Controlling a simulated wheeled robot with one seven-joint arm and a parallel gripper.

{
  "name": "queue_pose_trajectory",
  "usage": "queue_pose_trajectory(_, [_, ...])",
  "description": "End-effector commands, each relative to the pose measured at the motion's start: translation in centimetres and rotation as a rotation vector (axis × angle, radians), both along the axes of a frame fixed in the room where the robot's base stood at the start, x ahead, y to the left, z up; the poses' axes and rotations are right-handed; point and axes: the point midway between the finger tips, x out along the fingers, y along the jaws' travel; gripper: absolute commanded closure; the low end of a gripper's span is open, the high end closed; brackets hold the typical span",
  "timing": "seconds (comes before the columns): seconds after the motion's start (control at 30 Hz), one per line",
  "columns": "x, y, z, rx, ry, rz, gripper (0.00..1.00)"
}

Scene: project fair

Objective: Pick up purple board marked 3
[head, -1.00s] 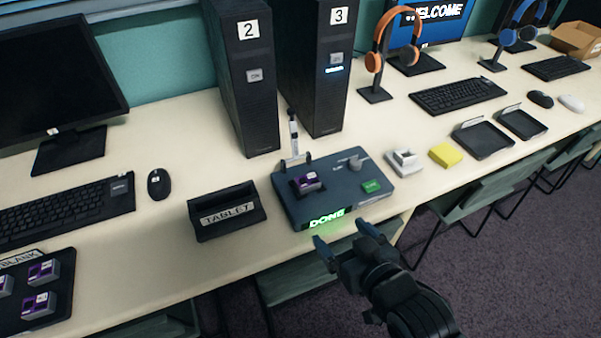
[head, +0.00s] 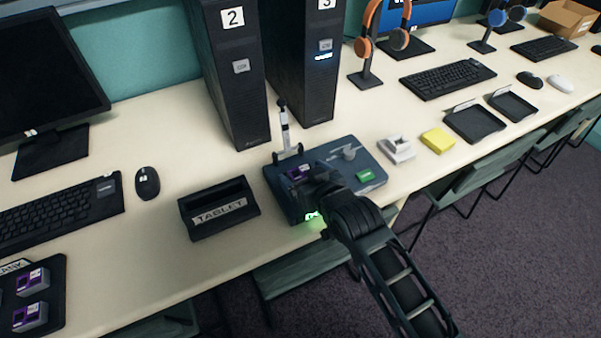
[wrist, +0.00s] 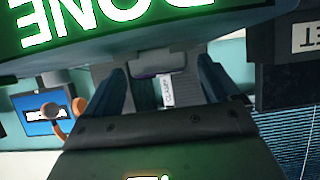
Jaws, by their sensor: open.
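A small purple board (head: 298,173) sits on the blue-grey machine (head: 283,190), partly covered by my gripper. Its marking cannot be read. My gripper (head: 316,184) is at the machine's front, very close to the board. In the wrist view its two fingers stand apart, with a greyish-purple block (wrist: 157,63) and a white label (wrist: 167,92) seen between them. I cannot tell whether they touch the board. Two more purple boards, one (head: 32,281) behind the other (head: 30,316), lie in a black tray (head: 58,290) at the lower left; their marks are too small to read.
The machine's green-lit DONE sign (wrist: 110,22) fills the top of the wrist view. An upright white lever (head: 285,130) stands at the machine's back. A yellow block (head: 437,140) lies to the right.

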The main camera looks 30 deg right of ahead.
Motion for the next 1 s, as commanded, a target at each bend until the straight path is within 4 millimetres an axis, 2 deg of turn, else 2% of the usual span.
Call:
queue_pose_trajectory(0.3, [0.56,-0.02,-0.31,0.0,0.0,0.0,0.11])
queue_pose_trajectory(0.9, [0.54,-0.01,-0.28,0.0,0.0,0.0,0.66])
queue_pose_trajectory(1.0, [0.55,-0.01,-0.27,0.0,-0.001,0.0,0.66])
